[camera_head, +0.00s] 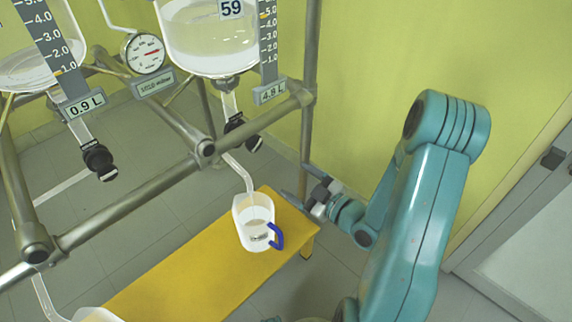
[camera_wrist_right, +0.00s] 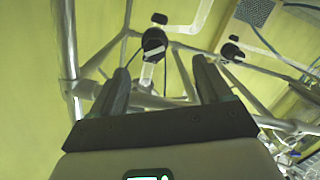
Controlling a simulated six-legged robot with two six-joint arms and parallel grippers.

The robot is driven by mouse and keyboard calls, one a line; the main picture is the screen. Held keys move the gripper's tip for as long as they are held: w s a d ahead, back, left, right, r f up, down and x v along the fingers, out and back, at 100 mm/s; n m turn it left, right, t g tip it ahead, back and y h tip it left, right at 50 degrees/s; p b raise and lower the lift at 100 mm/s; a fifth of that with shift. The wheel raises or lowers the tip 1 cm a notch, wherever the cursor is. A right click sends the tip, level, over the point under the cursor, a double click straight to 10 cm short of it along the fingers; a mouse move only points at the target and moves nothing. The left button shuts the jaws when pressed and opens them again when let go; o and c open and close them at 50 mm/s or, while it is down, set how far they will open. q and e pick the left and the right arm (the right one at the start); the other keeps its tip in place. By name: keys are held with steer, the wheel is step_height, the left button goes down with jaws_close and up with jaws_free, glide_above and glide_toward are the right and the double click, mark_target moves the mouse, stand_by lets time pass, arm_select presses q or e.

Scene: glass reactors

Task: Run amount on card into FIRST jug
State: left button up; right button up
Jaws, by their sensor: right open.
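A clear jug (camera_head: 256,213) with a blue handle stands on the yellow bench under the outlet tube of the right glass reactor (camera_head: 205,45), marked 59. Some liquid seems to lie in the jug. That reactor holds liquid, and its plate (camera_head: 271,92) reads 4.8 L. Its black valve knob (camera_head: 243,133) sits below. My right gripper (camera_head: 308,196) is right of the jug, apart from it. In the wrist view it (camera_wrist_right: 163,88) is open and empty, with a black knob (camera_wrist_right: 153,42) beyond the fingers. My left gripper is out of view. No amount card is legible.
The left reactor (camera_head: 25,72) has a 0.9 L plate (camera_head: 84,104) and a black valve knob (camera_head: 98,161). A second vessel (camera_head: 95,315) is cut off at the bottom edge. Metal frame pipes (camera_head: 140,195) cross before the bench (camera_head: 190,275). A gauge (camera_head: 146,53) hangs between the reactors.

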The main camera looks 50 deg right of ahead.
mark_target(257, 145)
steer(key=s+d+f+m+g+h, duration=0.1)
steer(key=s+d+f+m+g, duration=0.15)
steer(key=s+f+g, duration=0.35)
steer(key=s+d+f+m+g+h, duration=0.1)
steer(key=s+f+m+g, duration=0.2)
steer(key=f, duration=0.5)
steer(key=s+a+f+m+g+y, duration=0.4)
steer(key=s+a+m+g+y, duration=0.3)
steer(key=s+a, duration=0.3)
steer(key=w+a+r+m+t+y+p, duration=0.2)
steer(key=w+a+r+m+t+y, duration=0.35)
steer(key=w+a+r+m, duration=0.4)
steer(key=w+d+r+m+t, duration=0.3)
steer(key=w+r+m+t, duration=0.3)
steer(key=m+t, duration=0.15)
steer(key=w+d+r+m+t+h+p, duration=0.1)
steer(key=w+d+r+m+t+h, duration=0.1)
steer(key=d+m+h, duration=0.4)
steer(key=w+d+r+m+t+h+p, duration=0.25)
steer(key=d+m+h, duration=0.2)
steer(key=d, duration=0.25)
steer(key=shift+n+g, duration=0.25)
steer(key=shift+n, duration=0.05)
steer(key=w+b, duration=0.1)
steer(key=w, duration=0.4)
steer(key=w+d+b, duration=0.1)
steer(key=w, duration=0.4)
steer(key=w+d+b, duration=0.1)
steer(key=w, duration=0.4)
steer(key=shift+w, duration=0.35)
